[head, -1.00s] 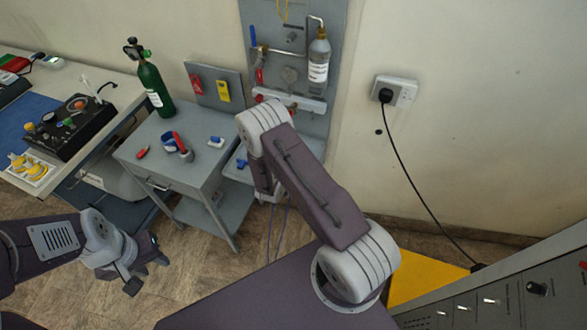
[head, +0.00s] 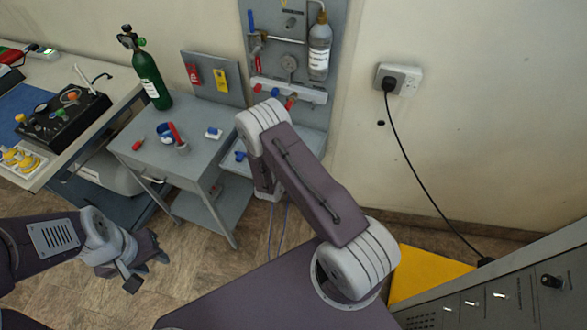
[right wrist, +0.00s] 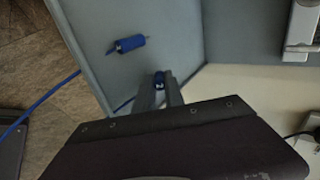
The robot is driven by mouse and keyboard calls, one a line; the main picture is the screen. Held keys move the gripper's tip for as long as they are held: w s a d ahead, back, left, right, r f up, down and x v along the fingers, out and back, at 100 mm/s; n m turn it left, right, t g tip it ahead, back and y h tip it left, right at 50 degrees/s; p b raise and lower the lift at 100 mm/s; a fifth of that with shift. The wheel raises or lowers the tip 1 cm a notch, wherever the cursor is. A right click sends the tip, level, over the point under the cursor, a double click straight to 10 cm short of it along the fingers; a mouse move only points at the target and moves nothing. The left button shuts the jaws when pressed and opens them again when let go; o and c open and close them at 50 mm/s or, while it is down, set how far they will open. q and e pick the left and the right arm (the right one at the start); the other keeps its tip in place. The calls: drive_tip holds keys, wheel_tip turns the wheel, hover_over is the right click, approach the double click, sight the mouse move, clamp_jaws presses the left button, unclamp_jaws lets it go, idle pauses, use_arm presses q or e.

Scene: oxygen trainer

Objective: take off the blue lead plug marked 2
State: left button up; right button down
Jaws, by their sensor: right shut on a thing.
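A blue lead plug (head: 240,156) sits on the grey shelf (head: 236,168) below the wall panel. It also shows in the right wrist view (right wrist: 130,43), apart from my right gripper. My right gripper (right wrist: 160,88) is shut on a second blue plug (right wrist: 158,77) at that shelf; only the plug's end shows between the fingers. The number marks are not readable. In the head view my right arm hides that gripper. My left gripper (head: 148,272) is open and empty above the floor at the lower left.
Blue leads (head: 279,225) hang below the shelf; one blue lead (right wrist: 45,100) crosses the right wrist view. A grey cart (head: 200,155) with small parts stands left of the shelf. A wall socket (head: 407,82) is at right.

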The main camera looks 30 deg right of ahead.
drive_tip(key=shift+f, duration=0.15)
drive_tip(key=c, duration=1.3)
unclamp_jaws()
drive_tip(key=shift+c, duration=0.2)
drive_tip(key=shift+s, duration=0.1)
drive_tip(key=v, duration=0.9)
